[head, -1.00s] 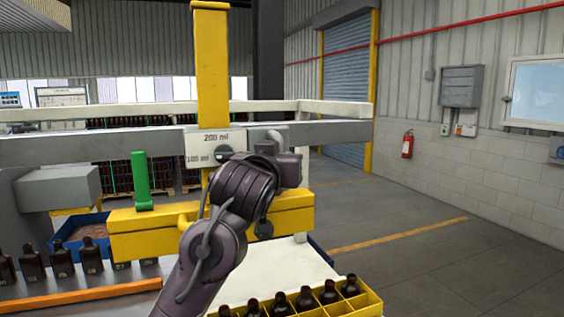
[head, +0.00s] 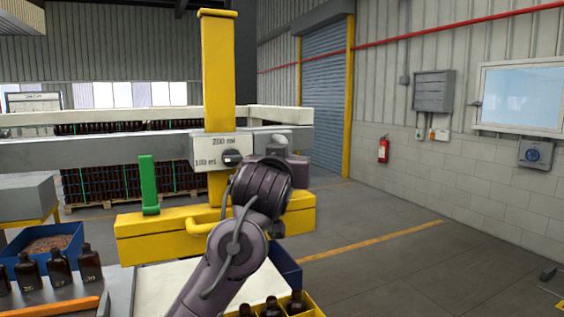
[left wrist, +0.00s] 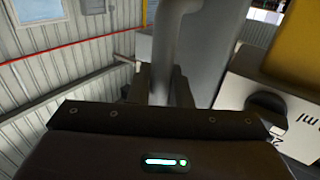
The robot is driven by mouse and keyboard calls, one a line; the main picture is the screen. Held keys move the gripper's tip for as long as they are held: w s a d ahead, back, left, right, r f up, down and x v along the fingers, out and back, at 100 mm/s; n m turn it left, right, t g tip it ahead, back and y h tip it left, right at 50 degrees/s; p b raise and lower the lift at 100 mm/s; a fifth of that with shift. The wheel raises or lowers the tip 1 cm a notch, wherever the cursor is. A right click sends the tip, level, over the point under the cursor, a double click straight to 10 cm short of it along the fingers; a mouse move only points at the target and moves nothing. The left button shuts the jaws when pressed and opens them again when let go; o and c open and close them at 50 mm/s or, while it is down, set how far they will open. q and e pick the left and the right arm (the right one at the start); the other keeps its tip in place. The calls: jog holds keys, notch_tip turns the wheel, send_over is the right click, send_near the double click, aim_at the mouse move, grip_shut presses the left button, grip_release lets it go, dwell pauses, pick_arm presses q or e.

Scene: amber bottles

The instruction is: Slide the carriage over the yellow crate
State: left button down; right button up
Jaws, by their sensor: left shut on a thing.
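The yellow carriage (head: 160,232), with its tall post (head: 217,75), a "200 ml / 100 ml" plate with a knob and a green lever (head: 147,185), sits on the grey rail (head: 100,152). The yellow crate (head: 312,311), holding dark bottles, shows only partly at the bottom edge, right of my arm. My left gripper (left wrist: 165,85) is shut on a grey bar (left wrist: 182,45) just right of the plate; the plate (left wrist: 270,105) also shows in the left wrist view. In the head view my left wrist hides the fingertips. My right gripper is not in view.
A blue bin (head: 50,245) and several brown bottles (head: 60,270) stand at the left near an orange strip (head: 60,308). A white tabletop (head: 165,285) lies below the carriage. Open floor stretches right, towards a wall with a fire extinguisher (head: 383,149).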

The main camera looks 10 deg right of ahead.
pick_arm(q)
jog(key=shift+r, duration=0.15)
jog(key=c, duration=1.7)
grip_release()
jog(key=shift+o, duration=1.3)
jog(key=shift+d, duration=0.2)
jog(key=shift+o, duration=0.3)
jog(key=shift+d, duration=0.1)
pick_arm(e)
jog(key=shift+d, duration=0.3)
